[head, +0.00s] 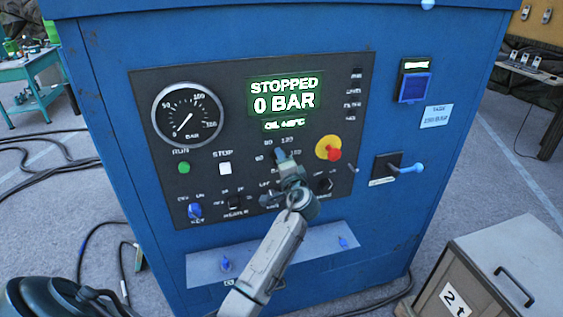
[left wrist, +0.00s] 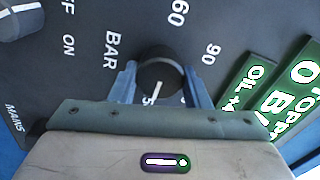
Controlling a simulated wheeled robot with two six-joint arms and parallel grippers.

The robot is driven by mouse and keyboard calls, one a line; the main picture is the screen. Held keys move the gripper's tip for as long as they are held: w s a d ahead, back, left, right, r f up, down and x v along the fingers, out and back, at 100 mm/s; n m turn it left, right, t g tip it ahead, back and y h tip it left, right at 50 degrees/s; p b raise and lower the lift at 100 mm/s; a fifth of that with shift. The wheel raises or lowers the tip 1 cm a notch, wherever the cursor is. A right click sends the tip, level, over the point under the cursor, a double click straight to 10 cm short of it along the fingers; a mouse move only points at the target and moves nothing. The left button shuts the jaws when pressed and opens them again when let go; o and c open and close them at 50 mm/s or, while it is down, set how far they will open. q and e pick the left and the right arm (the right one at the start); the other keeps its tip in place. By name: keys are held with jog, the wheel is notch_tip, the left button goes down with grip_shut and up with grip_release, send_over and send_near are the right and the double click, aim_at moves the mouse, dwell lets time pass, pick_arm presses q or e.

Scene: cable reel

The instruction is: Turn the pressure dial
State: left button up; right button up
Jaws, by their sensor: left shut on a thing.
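The pressure dial (left wrist: 160,72) is a round black knob with a white pointer line, in the middle of the left wrist view. Its scale shows 60, 90 and the word BAR; the white line points down the picture, toward a numeral partly hidden by the gripper. My left gripper (head: 286,160) reaches up to the panel in the head view and largely hides the dial there. In the left wrist view its two blue fingers stand on either side of the knob, shut on it. The display (head: 286,94) reads STOPPED, 0 BAR. My right gripper is not in view.
The dark panel (head: 142,100) on the blue cabinet carries a pressure gauge (head: 187,114) near zero, a green RUN button (head: 184,167), a white STOP button (head: 225,169) and a red emergency stop (head: 333,154) right of the gripper. A wooden crate (head: 455,285) stands lower right.

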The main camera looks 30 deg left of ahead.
pick_arm(q)
jog(key=o, duration=1)
jog(key=shift+c, duration=0.2)
jog(key=shift+d, duration=0.1)
jog(key=b+v, duration=0.4)
jog(key=v, duration=0.6)
jog(key=shift+s+d+b, duration=0.2)
jog(key=shift+d+b, duration=0.1)
jog(key=shift+b, duration=0.1)
jog(key=shift+f, duration=0.1)
